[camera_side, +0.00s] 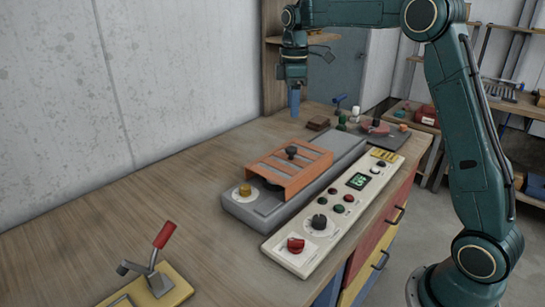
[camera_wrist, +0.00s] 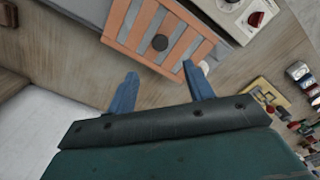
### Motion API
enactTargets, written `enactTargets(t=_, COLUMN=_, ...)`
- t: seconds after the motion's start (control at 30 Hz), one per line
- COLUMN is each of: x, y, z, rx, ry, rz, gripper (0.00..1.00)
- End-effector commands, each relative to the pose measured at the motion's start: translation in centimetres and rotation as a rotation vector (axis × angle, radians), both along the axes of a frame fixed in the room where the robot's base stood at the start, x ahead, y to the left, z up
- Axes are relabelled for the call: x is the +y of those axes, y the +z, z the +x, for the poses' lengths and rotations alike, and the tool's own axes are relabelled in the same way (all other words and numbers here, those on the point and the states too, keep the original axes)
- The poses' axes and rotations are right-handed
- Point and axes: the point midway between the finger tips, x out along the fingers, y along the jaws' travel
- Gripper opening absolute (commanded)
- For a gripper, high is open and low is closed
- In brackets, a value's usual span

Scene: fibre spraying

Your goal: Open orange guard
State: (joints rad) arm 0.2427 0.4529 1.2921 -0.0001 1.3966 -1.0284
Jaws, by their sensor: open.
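The orange guard (camera_side: 283,177) is a slatted cover with a black knob (camera_side: 291,152) on top. It lies over the grey machine base (camera_side: 240,208) on the bench; a dark part shows under its front edge. In the wrist view the guard (camera_wrist: 133,27) and its knob (camera_wrist: 160,42) show just beyond my fingertips. My gripper (camera_side: 294,115) hangs above the bench behind the guard, pointing down, apart from it. In the wrist view my gripper's two blue fingers (camera_wrist: 161,80) are spread with nothing between them.
A white control panel (camera_side: 335,208) with a red knob (camera_side: 296,245) runs along the right of the base. A red-handled lever (camera_side: 160,255) on a yellow plate stands at the front. Small items (camera_side: 345,118) sit at the back. The bench left of the base is clear.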

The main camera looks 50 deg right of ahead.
Motion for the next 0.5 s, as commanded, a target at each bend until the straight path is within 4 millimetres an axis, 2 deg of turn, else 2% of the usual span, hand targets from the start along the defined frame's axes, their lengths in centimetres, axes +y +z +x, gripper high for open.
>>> enactTargets(t=0.5, x=0.0, y=-7.5, z=-0.1, rx=0.004, ry=0.000, rz=0.001, gripper=0.52)
